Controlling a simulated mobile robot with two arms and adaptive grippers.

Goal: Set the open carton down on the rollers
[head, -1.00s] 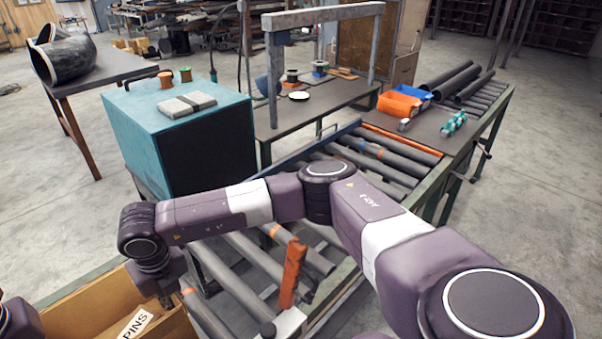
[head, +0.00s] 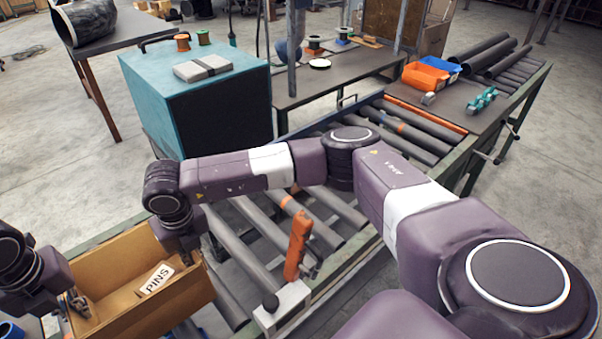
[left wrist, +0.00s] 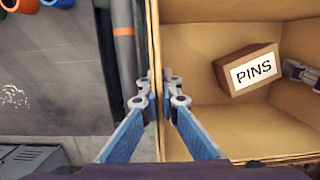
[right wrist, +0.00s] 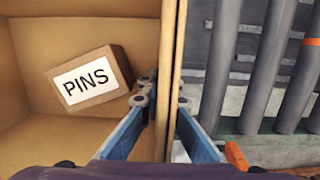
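The open brown carton (head: 118,254) is at the lower left of the head view, at the near left end of the rollers (head: 243,243). A small box labelled PINS (head: 157,280) lies inside it. My left gripper (head: 76,306) is shut on the carton's left wall; in the left wrist view its fingers (left wrist: 160,92) straddle that wall. My right gripper (head: 188,255) is shut on the opposite wall, with its fingers (right wrist: 165,95) on either side in the right wrist view. The carton looks level. Its underside is hidden, so I cannot tell whether it touches the rollers.
An orange upright post (head: 297,244) on a grey block stands at the rollers' near side. A teal cabinet (head: 150,95) stands behind the rollers. Bare rollers extend right of the carton. Orange and blue bins (head: 425,77) sit farther along.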

